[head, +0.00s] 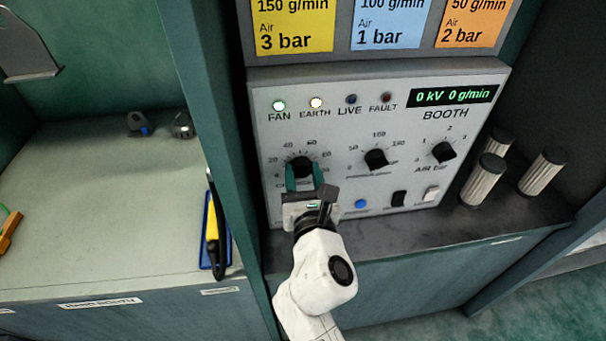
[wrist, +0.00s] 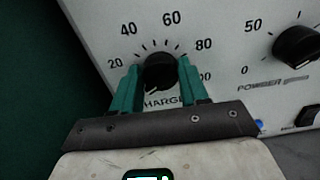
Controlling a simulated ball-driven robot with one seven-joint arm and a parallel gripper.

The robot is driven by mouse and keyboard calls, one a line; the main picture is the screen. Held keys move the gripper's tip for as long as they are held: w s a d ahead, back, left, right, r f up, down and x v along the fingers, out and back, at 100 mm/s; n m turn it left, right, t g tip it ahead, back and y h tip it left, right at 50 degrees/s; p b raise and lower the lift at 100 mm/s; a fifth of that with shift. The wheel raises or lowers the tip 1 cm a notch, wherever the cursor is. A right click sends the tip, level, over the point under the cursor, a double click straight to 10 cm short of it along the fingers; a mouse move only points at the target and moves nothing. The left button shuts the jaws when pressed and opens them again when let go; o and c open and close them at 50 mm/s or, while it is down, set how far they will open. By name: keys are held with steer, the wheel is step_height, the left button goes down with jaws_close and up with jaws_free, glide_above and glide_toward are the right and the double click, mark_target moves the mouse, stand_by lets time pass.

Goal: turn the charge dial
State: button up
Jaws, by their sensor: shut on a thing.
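The charge dial (head: 301,166) is a black knob at the left of the grey booth panel (head: 400,125), with a printed scale around it. In the wrist view the dial (wrist: 160,71) sits between the two green fingers, with "CHARGE" partly hidden below it. My gripper (head: 303,176) is shut on the dial, one finger on each side. It also shows in the wrist view (wrist: 158,80). The display (head: 453,96) reads 0 kV 0 g/min.
The powder dial (head: 376,159) and air dial (head: 443,152) are to the right. A blue button (head: 361,204) and two switches lie below. Pleated cylinders (head: 485,180) stand at the right. A dark green post borders the panel's left.

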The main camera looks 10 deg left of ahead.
steer(key=m, duration=0.5)
steer(key=shift+d+b, duration=0.15)
steer(key=shift+b, duration=0.25)
steer(key=m+b, duration=0.1)
steer(key=m, duration=0.4)
steer(key=shift+f+m+b, duration=0.2)
steer(key=shift+m+b, duration=0.15)
steer(key=shift+m, duration=0.05)
steer(key=m+b, duration=0.4)
steer(key=m, duration=0.3)
steer(key=m+b, duration=0.4)
steer(key=m, duration=0.3)
steer(key=m+b, duration=0.4)
steer(key=m, duration=0.3)
steer(key=shift+f+m, duration=0.4)
steer(key=m+b, duration=0.1)
steer(key=m, duration=0.2)
steer(key=m+b, duration=0.2)
steer(key=m, duration=0.1)
steer(key=m+b, duration=0.1)
steer(key=m, duration=0.3)
steer(key=shift+a+b, duration=0.25)
steer(key=shift+b, duration=0.15)
